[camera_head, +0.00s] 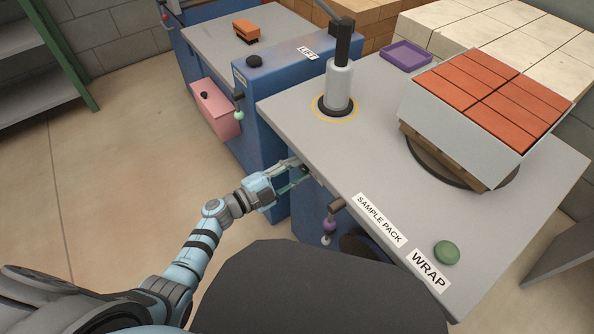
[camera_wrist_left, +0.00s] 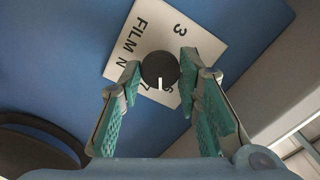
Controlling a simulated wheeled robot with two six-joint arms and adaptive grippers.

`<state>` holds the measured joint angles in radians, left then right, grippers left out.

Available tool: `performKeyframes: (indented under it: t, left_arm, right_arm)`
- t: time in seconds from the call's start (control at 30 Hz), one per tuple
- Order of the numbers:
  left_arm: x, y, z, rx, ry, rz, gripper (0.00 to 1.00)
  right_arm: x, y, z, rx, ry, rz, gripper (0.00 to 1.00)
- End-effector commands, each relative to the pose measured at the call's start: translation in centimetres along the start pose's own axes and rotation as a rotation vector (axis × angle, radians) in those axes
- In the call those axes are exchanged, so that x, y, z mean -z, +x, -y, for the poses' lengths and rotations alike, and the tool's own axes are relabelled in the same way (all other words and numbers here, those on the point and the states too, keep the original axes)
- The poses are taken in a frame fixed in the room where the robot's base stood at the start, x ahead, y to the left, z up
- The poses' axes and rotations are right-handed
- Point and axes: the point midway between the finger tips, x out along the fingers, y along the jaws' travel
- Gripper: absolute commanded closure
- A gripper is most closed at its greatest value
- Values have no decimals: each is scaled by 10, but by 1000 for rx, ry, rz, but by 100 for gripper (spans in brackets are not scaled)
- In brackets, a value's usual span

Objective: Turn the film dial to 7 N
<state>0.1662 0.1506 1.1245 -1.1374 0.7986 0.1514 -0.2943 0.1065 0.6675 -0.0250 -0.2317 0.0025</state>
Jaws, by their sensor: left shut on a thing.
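The film dial (camera_wrist_left: 160,70) is a round black knob with a white pointer line, on a white plate (camera_wrist_left: 143,36) marked FILM N, fixed to a blue panel. In the left wrist view the pointer faces the picture's bottom, between the 7 and a partly hidden number to its right. The 3 is at the plate's upper right. My left gripper (camera_wrist_left: 159,68) has a green-padded finger on each side of the knob and is shut on it. In the head view my left gripper (camera_head: 297,174) reaches the blue side under the grey tabletop. My right gripper is not in view.
The grey tabletop (camera_head: 400,185) overhangs the panel, with SAMPLE PACK and WRAP labels and a green button (camera_head: 446,252). Red bricks (camera_head: 487,92) stand on a turntable at the right. A purple knob (camera_head: 329,224) hangs below the table edge. Floor at left is clear.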

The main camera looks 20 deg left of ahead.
Motion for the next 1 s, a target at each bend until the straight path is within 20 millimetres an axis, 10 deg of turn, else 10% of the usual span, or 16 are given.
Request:
performKeyframes:
  t: [1.0]
  left_arm:
    - [-1,-1,-1,-3,557,1,97]
  right_arm:
    - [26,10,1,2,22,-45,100]
